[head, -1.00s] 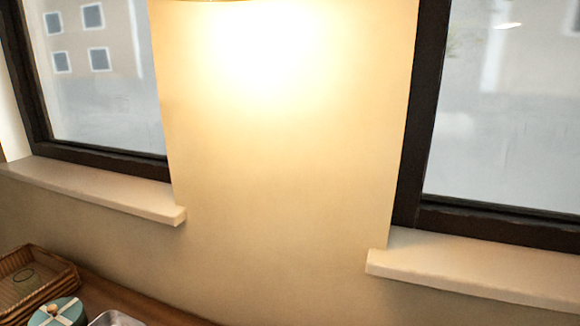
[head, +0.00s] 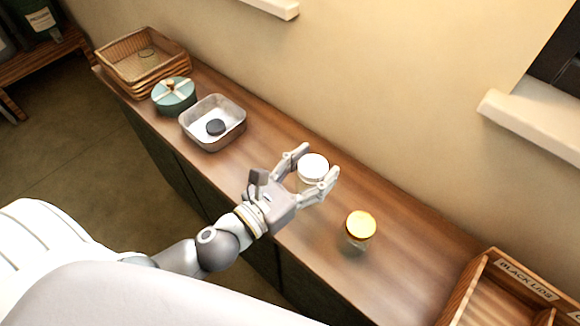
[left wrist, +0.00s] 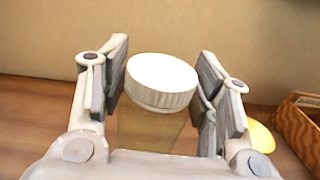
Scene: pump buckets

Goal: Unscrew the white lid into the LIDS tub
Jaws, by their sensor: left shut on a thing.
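A clear jar with a white lid (head: 313,164) is at the middle of the wooden counter; the lid is on the jar. My left gripper (head: 314,176) is shut on this white-lidded jar, with a finger on each side. The ribbed white lid (left wrist: 162,80) also shows between the fingers (left wrist: 160,92) in the left wrist view, above the pale jar body. I cannot tell whether the jar touches the counter. My right gripper is not in view.
A jar with a yellow lid (head: 360,225) stands to the right of my gripper. A wooden crate (head: 470,290) labelled BLACK LIDS is at the lower right. A teal round box (head: 172,98) and a wicker basket (head: 118,75) are at the far left. Counter between is clear.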

